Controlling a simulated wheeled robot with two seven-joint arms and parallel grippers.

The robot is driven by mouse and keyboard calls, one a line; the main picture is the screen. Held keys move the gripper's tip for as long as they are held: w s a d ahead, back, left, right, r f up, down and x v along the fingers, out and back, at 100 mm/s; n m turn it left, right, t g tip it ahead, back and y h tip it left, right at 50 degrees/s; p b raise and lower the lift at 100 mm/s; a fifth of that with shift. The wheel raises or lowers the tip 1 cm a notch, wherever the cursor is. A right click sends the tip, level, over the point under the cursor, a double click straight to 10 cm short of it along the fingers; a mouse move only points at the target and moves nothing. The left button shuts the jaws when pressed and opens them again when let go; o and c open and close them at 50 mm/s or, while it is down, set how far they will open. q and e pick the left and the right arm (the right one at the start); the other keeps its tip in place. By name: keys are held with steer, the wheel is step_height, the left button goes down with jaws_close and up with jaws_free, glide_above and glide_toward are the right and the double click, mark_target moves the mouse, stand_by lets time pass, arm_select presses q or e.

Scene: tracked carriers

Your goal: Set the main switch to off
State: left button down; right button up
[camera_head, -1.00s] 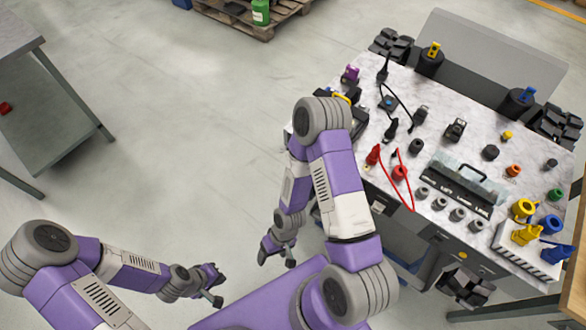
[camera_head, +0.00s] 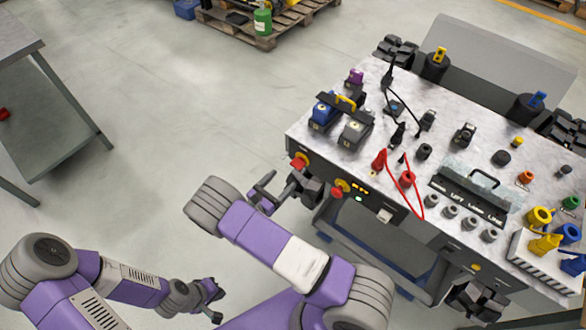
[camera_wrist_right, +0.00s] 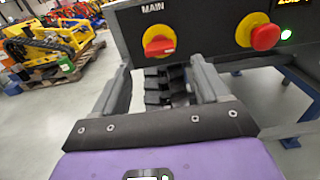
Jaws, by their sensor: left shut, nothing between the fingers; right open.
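The main switch is a red handle on a round yellow plate on the front panel of the carrier, and it shows in the head view (camera_head: 298,163). In the right wrist view the main switch (camera_wrist_right: 160,46) sits under the word MAIN, its handle lying nearly level. My right gripper (camera_head: 274,193) is open and empty, in front of the panel and below the switch. In the wrist view its two fingers (camera_wrist_right: 160,68) point at the panel, with the switch between and beyond their tips, apart from them. My left gripper (camera_head: 215,302) is shut and empty, low and away from the carrier.
A red mushroom button on a yellow plate (camera_wrist_right: 259,32) is right of the switch, with a green light (camera_wrist_right: 287,34) beside it. Black track blocks (camera_wrist_right: 165,86) are under the panel. The marble top (camera_head: 465,110) carries plugs, cables and knobs. Open floor (camera_head: 190,110) lies left.

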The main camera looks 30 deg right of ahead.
mark_target(295, 166)
steer(key=b+x, duration=0.1)
steer(key=x, duration=0.6)
steer(key=shift+w+d, duration=0.1)
steer(key=shift+d, duration=0.05)
steer(key=c, duration=1.1)
steer(key=shift+o, duration=0.2)
